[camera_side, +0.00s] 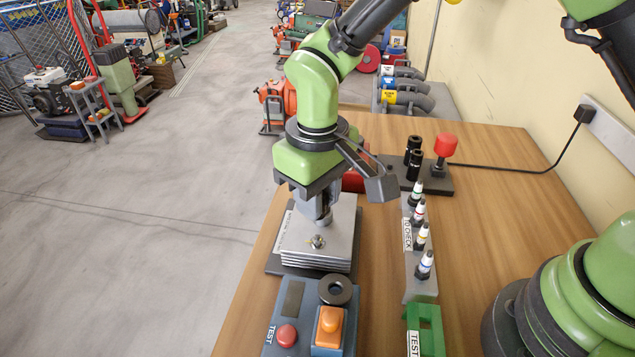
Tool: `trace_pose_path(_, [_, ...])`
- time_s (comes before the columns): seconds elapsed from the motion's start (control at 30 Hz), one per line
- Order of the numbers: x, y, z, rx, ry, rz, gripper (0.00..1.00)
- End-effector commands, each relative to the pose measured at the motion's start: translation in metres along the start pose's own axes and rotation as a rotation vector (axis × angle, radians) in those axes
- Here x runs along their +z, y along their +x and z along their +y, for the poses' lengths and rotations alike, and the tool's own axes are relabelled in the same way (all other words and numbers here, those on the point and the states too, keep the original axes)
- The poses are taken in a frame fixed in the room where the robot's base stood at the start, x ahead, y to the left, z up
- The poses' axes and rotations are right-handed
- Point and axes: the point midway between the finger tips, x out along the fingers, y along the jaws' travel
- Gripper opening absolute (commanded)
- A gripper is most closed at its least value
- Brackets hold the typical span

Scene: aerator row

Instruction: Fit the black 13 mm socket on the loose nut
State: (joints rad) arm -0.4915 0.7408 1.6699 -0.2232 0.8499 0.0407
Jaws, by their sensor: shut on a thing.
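My gripper (320,208) points down over the far part of a stack of grey plates (310,262). It is shut on a short grey cylindrical piece (323,217); its lower end is close to the top plate, and I cannot tell whether it touches or whether it is a socket. A small brass-toned nut (317,241) sits on the near part of the top plate, uncovered. I cannot tell if it is the loose one; the gripper may hide others. Two black sockets (413,164) stand upright on a dark base at the back; their sizes are unreadable.
A red-topped post (445,148) stands beside the black sockets. A grey rack (420,285) with several white-tipped pieces runs right of the plates. In front are a blue-grey test box (285,336) with buttons and a dark ring (335,290), and a green block (430,325).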

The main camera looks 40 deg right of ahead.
Motion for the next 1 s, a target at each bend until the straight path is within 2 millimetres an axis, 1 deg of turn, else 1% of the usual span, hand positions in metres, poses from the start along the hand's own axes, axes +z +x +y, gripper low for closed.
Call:
trace_pose_path(0.6, [0.001,0.04,0.0,0.0,0.0,-0.003,0.01])
trace_pose_path(0.8, [0.001,0.05,0.0,0.0,0.001,-0.002,0.01])
trace_pose_path(1.0, [0.0,0.055,0.0,0.0,0.0,0.0,0.01])
